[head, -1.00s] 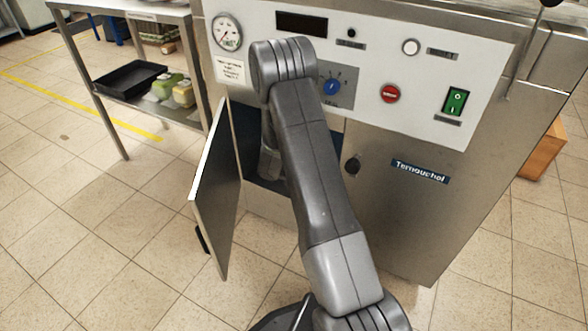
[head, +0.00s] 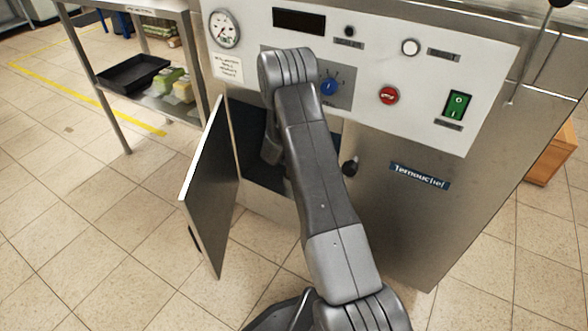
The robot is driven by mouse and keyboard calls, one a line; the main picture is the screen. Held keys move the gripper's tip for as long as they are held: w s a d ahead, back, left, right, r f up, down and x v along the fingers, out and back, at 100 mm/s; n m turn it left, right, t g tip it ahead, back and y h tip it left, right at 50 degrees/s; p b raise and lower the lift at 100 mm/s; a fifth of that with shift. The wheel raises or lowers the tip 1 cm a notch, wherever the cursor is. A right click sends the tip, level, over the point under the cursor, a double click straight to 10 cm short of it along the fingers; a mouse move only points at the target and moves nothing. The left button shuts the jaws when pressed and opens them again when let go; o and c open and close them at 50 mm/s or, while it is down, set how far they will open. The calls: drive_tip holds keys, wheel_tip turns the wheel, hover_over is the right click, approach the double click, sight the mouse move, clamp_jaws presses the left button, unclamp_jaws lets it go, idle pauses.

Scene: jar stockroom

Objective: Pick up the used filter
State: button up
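The used filter is not visible in the head view. A steel machine (head: 395,225) stands in front of me with its small door (head: 212,190) swung open to the left. Behind the door is a dark opening (head: 250,165) in the machine's front, largely covered by my arm. My arm reaches forward and its far end bends down at this opening. My gripper is hidden behind my own arm, so its fingers and anything in them cannot be seen.
The panel above the opening carries a gauge (head: 224,29), a blue knob (head: 328,86), a red button (head: 389,95) and a green switch (head: 457,104). A steel shelf rack at the left holds a black tray (head: 133,74). The floor left of the door is clear.

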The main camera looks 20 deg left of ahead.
drive_tip(key=c, duration=1.2)
drive_tip(key=shift+o, duration=0.2)
drive_tip(key=shift+r, duration=0.1)
